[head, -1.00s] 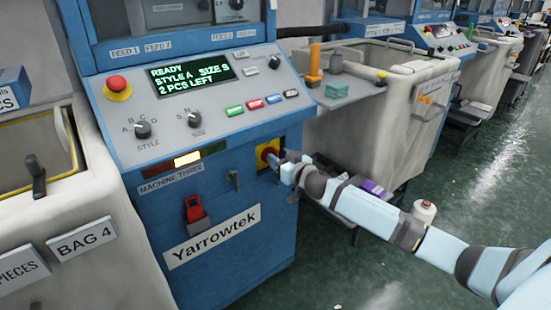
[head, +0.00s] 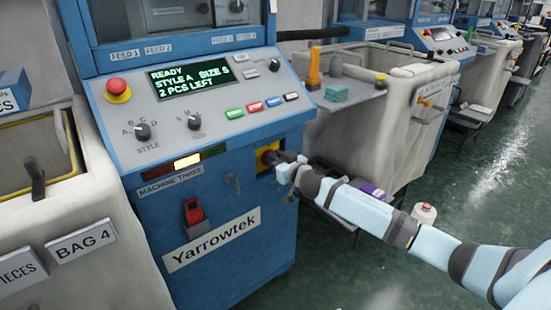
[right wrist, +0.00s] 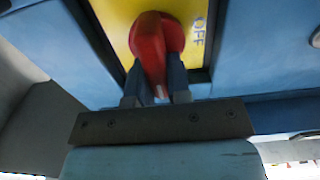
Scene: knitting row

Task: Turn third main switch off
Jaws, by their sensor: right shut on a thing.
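The main switch is a red rotary handle (right wrist: 152,45) on a yellow plate (right wrist: 192,70) with the word OFF at its right in the right wrist view. In the head view the yellow plate (head: 263,158) shows on the front right of the blue machine (head: 210,255) labelled MACHINE THREE. My right gripper (right wrist: 156,88) is shut on the red handle, one finger on each side of it. In the head view my right gripper (head: 277,164) hides most of the handle. The display (head: 191,78) reads READY, STYLE A, 2 PCS LEFT. An amber lamp (head: 187,161) is lit. My left gripper is not in view.
A red emergency button (head: 117,89) and knobs sit on the sloped panel. A pale bin (head: 400,115) stands to the right, with a cone of yarn (head: 424,214) near my right arm.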

